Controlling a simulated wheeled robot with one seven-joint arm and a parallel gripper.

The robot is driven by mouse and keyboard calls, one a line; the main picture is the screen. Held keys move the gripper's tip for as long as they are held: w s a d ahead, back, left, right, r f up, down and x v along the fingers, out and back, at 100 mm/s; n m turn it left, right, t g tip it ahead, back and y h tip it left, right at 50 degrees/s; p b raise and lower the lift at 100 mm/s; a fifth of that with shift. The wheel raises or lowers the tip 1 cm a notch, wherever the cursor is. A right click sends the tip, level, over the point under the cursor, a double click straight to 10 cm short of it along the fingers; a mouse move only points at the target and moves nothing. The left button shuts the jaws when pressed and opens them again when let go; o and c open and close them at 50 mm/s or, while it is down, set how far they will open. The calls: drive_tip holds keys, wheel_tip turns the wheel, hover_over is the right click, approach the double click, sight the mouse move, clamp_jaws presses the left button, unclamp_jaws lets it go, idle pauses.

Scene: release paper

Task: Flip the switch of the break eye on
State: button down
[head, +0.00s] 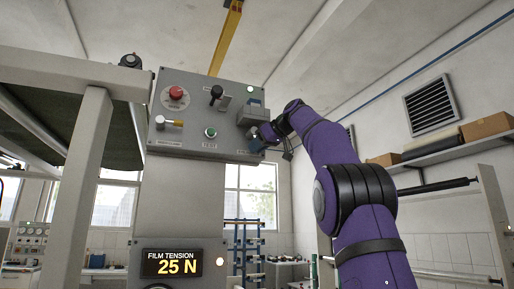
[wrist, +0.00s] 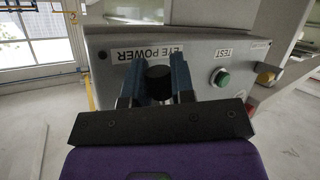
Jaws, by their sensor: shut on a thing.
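The grey control panel (head: 205,130) stands at the centre of the head view. In the wrist view, its EYE POWER label (wrist: 150,53) appears upside down. Just by that label is a black switch knob (wrist: 158,86). My gripper (wrist: 155,76) has its two blue fingers on either side of this knob and is shut on it. In the head view my gripper (head: 259,139) is at the panel's lower right corner, and the knob is hidden there. The fingers cover the switch's base, so its exact position cannot be told.
The panel also carries a red button (head: 176,92), a black-knobbed lever (head: 216,92), a yellow-and-white lever (head: 172,122), a green TEST button (wrist: 221,77) and a lit lamp (head: 249,88). A display (head: 172,264) below reads FILM TENSION 25 N. A white post (head: 80,180) stands left.

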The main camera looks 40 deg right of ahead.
drive_tip(key=c, duration=1)
unclamp_jaws()
drive_tip(key=shift+s, duration=0.1)
drive_tip(key=v, duration=1)
drive_tip(key=shift+s+d+r, duration=0.1)
drive_tip(key=shift+s+r, duration=0.05)
drive_tip(key=shift+s, duration=0.15)
